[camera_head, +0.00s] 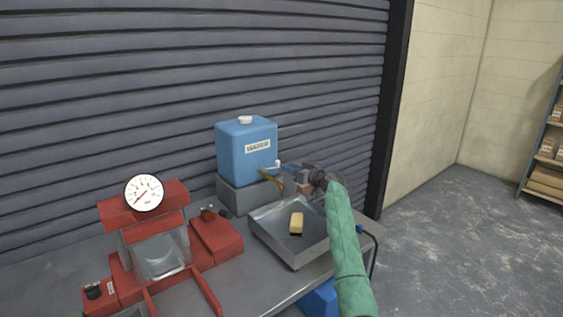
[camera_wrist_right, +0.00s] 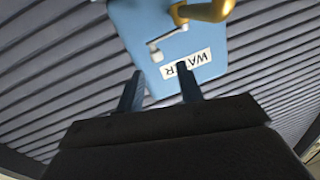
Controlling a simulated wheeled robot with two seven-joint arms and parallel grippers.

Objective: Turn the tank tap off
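The blue tank (camera_head: 246,148) with a WATER label stands on a grey block at the back of the bench. Its brass tap (camera_head: 270,181) points out over the metal tray. In the right wrist view the tap (camera_wrist_right: 208,10) is at the top edge, and its thin lever (camera_wrist_right: 168,38) ends in a pale knob (camera_wrist_right: 156,55). My right gripper (camera_head: 288,167) is beside the tap, to its right. In the wrist view its two fingers (camera_wrist_right: 160,74) are apart with nothing between them; the knob shows just past their tips. My left gripper is not in view.
A red press with a dial gauge (camera_head: 144,193) stands at left. A ribbed shutter (camera_head: 120,80) rises close behind the tank. A shelf (camera_head: 547,150) stands far right.

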